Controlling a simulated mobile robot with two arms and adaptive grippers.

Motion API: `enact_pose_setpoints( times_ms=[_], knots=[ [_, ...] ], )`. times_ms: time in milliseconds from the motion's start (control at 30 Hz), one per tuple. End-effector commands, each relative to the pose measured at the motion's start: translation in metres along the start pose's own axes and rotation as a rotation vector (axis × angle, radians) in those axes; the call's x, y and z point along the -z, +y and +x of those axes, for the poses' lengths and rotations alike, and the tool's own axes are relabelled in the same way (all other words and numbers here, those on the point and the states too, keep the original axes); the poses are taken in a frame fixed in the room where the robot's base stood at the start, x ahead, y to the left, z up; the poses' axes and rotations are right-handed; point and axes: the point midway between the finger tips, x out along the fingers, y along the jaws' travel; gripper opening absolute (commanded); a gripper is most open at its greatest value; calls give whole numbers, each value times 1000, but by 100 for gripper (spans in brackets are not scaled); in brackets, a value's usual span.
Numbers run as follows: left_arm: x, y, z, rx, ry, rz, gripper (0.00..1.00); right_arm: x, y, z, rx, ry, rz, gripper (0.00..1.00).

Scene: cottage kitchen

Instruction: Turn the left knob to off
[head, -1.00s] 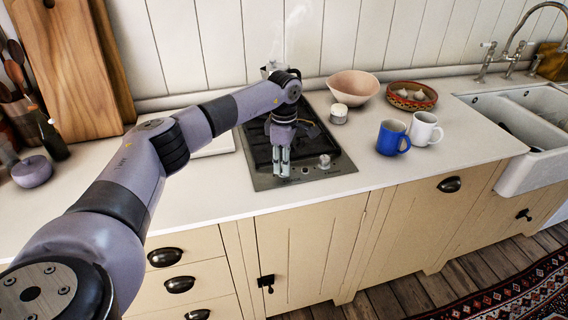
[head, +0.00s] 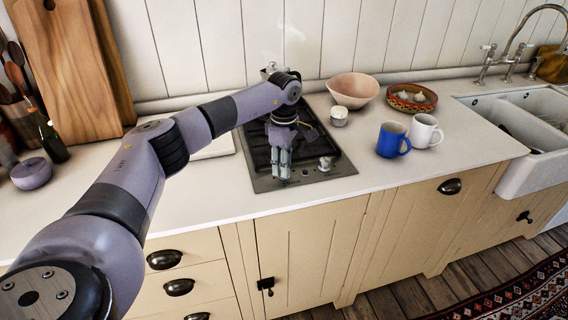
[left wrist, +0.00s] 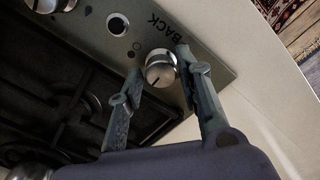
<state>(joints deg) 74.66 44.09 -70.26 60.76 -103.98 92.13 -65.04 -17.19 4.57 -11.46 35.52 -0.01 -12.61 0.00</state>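The stove's left knob (left wrist: 160,68) is a round silver knob near the front corner of the hob, with a dark mark on its face. In the left wrist view it sits between the fingertips of my left gripper (left wrist: 158,62). The right finger is very close to or touching the knob; a small gap shows at the left finger. In the head view my left gripper (head: 280,176) points down at the hob's front edge and hides this knob. The right knob (head: 325,163) stands clear to its right. My right gripper is not in view.
The black hob (head: 255,150) is set in a white counter (head: 390,180). A metal pot (head: 270,70) stands at its back, partly behind my arm. A small jar (head: 339,116), pink bowl (head: 354,85), blue mug (head: 391,140) and white mug (head: 425,131) stand to the right.

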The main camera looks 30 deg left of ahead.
Motion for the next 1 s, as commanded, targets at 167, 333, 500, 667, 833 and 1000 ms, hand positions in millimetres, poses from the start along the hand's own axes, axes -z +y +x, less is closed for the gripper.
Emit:
enact_pose_setpoints(
  times_ms=[167,333,500,667,833,1000],
  knots=[
    [0,0,1,2,0,-1,46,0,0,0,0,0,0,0],
    [0,-1,1,3,0,-2,46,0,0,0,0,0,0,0],
    [0,0,-3,2,0,-2,46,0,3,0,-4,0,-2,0],
    [0,0,-25,-1,-1,-2,46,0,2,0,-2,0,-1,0],
    [0,1,-62,-2,-1,-2,46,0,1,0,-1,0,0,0],
    [0,0,-95,0,0,-1,46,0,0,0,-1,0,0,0]
  ],
)
